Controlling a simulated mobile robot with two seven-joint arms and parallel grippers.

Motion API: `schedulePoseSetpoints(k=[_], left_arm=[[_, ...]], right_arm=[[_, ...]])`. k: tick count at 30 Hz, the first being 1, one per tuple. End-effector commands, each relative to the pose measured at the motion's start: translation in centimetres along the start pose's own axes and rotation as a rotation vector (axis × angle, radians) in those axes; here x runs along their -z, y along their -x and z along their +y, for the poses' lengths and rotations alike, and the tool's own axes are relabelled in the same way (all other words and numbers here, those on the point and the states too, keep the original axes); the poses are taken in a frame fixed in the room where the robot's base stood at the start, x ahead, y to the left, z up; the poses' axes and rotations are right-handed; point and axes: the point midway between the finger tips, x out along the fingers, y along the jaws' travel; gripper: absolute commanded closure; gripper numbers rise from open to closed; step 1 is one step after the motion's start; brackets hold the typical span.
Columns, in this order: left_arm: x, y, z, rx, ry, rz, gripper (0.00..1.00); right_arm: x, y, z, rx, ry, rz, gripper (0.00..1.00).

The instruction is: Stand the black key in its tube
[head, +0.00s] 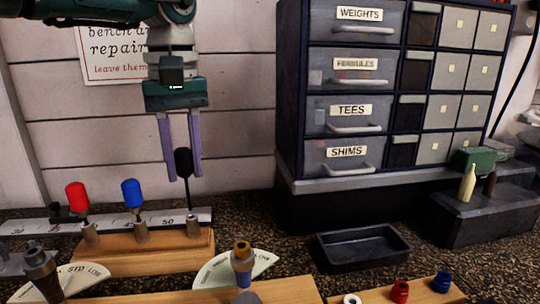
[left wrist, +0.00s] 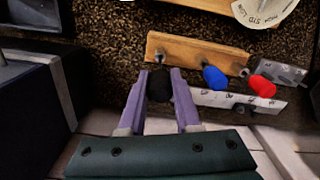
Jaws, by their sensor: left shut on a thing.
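The black key (head: 183,162) is upright between the purple fingers of my left gripper (head: 183,176). The fingers are shut on its handle, and its thin shaft points down. The lower end of the shaft meets the mouth of the rightmost grey tube (head: 194,228) on the wooden block (head: 145,257); I cannot tell how far it is inside. In the left wrist view the black handle (left wrist: 159,86) sits between the fingertips (left wrist: 160,75), at one end of the block (left wrist: 200,50). My right gripper is not in view.
A red key (head: 77,196) and a blue key (head: 132,192) stand in the other tubes of the block. A ruler (head: 30,226) lies behind them. A drawer cabinet (head: 290,90) and an empty black tray (head: 362,247) are to the right.

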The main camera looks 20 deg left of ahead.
Motion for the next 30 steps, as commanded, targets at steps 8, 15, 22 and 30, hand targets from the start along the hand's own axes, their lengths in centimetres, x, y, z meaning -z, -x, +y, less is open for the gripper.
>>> schedulePoseSetpoints(k=[8, 15, 22, 30], left_arm=[[0.0, 0.02, 0.01, 0.0, 0.0, 0.0, 1.0], [0.01, 0.03, 0.0, 0.0, 0.0, 0.0, 1.0], [0.01, -0.03, -0.01, 0.0, 0.0, 0.0, 1.0], [0.0, -0.65, -0.01, 0.0, 0.0, 0.0, 1.0]], right_arm=[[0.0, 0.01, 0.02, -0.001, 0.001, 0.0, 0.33], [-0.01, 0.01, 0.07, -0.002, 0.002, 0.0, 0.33], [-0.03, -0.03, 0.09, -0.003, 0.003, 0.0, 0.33], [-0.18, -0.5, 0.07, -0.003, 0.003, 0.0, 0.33]])
